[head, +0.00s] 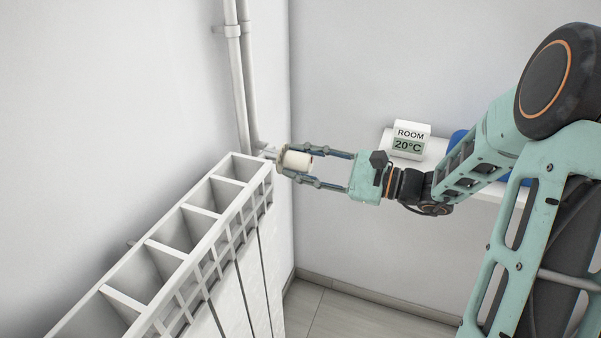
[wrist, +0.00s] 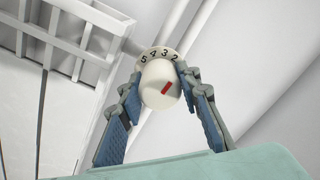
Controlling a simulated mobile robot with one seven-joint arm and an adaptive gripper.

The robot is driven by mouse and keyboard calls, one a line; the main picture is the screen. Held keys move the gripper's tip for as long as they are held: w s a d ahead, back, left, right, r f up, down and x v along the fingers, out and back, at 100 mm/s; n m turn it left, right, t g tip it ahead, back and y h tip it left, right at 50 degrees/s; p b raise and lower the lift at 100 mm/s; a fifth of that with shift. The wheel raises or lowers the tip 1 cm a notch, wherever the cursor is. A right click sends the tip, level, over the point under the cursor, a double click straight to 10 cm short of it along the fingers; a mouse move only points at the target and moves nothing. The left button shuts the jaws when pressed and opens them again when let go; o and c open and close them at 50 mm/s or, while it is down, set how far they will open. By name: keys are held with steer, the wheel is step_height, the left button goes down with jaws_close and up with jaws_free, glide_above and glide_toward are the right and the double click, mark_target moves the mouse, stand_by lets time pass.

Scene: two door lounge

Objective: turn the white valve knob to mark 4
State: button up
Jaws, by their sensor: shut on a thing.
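The white valve knob (wrist: 158,76) sits at the end of the radiator's valve, and it also shows in the head view (head: 297,160). My gripper (head: 284,161) is shut on it, one finger on each side; the wrist view shows both fingers against the knob. Behind the knob, a pale collar (wrist: 153,52) carries the numerals 5, 4, 3 and 2 from left to right. A red mark (wrist: 167,88) on the knob's face slants toward the upper right, roughly on the side of the 2. Its exact setting is hard to tell.
The white radiator (head: 205,212) stands along the left wall, just left of the knob. Two white pipes (head: 235,75) rise behind it. A room display (head: 409,140) reading 20°C stands on a white shelf (head: 440,146) at right, near a blue object partly hidden by my arm.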

steer(key=n+b, duration=0.3)
steer(key=b, duration=0.1)
steer(key=n+b, duration=0.2)
steer(key=shift+f+n, duration=0.3)
steer(key=shift+f, duration=0.05)
steer(key=n+b, duration=0.3)
steer(key=b, duration=0.1)
steer(key=shift+r, duration=0.1)
steer(key=shift+r+n+b, duration=0.15)
steer(key=shift+n+b, duration=0.45)
steer(key=shift+b, duration=0.2)
steer(key=shift+r, duration=0.1)
steer(key=o, duration=1.2)
steer(key=shift+c, duration=0.2)
steer(key=shift+d, duration=0.1)
steer(key=v, duration=1.2)
